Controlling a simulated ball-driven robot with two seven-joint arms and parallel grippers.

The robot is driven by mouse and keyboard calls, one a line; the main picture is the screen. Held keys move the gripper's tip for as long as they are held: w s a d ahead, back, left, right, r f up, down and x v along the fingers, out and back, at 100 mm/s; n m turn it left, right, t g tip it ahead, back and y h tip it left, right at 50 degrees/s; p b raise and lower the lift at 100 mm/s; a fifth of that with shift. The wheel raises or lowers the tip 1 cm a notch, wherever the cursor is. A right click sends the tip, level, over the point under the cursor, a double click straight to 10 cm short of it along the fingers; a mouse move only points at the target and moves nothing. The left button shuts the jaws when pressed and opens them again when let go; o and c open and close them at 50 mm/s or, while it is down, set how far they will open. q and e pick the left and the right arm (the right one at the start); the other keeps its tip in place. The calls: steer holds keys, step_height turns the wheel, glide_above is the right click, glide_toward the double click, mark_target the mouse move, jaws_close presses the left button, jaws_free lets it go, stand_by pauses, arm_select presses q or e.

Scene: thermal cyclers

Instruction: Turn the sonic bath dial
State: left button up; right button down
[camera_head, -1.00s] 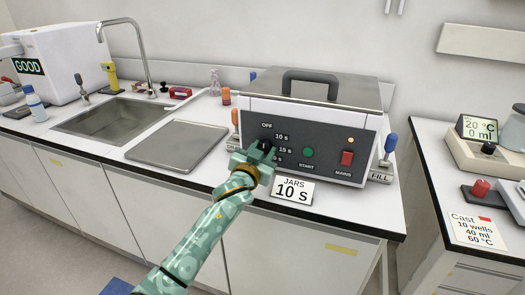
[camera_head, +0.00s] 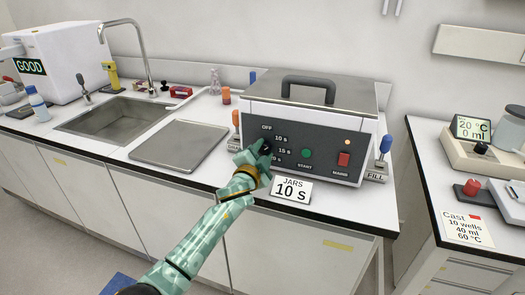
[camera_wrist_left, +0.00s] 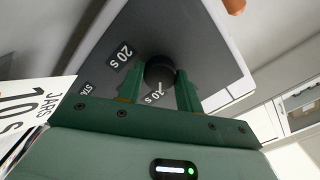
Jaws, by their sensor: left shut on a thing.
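The sonic bath (camera_head: 309,110) is a white box with a dark front panel, a metal lid and a black handle. Its black dial (camera_wrist_left: 160,72) sits between my left gripper's green fingers in the left wrist view. My left gripper (camera_head: 262,150) is shut on the dial at the left of the panel. In the head view it partly hides the dial and the time labels. The labels OFF, 10 s and 15 s show around it. A sign reading JARS 10 S (camera_head: 290,190) stands in front of the bath. My right gripper is not in view.
A green START button (camera_head: 306,154) and a red MAINS switch (camera_head: 344,159) are on the same panel, right of the dial. A blue-handled FILL valve (camera_head: 384,146) stands right of the bath. A metal sink (camera_head: 115,118) and a flat metal plate (camera_head: 180,146) lie to the left.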

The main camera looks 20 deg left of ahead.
arm_select(q)
steer(key=shift+m, duration=0.6)
steer(key=shift+f, duration=0.1)
steer(key=o, duration=1)
steer(key=shift+s+p, duration=0.3)
steer(key=shift+s, duration=0.05)
steer(key=s+p, duration=0.1)
steer(key=s, duration=0.4)
steer(key=s+p, duration=0.1)
steer(key=s, duration=0.4)
steer(key=s+p, duration=0.1)
steer(key=s, duration=0.4)
steer(key=shift+s+a+p, duration=0.25)
steer(key=shift+s+p, duration=0.1)
steer(key=shift+p, duration=0.05)
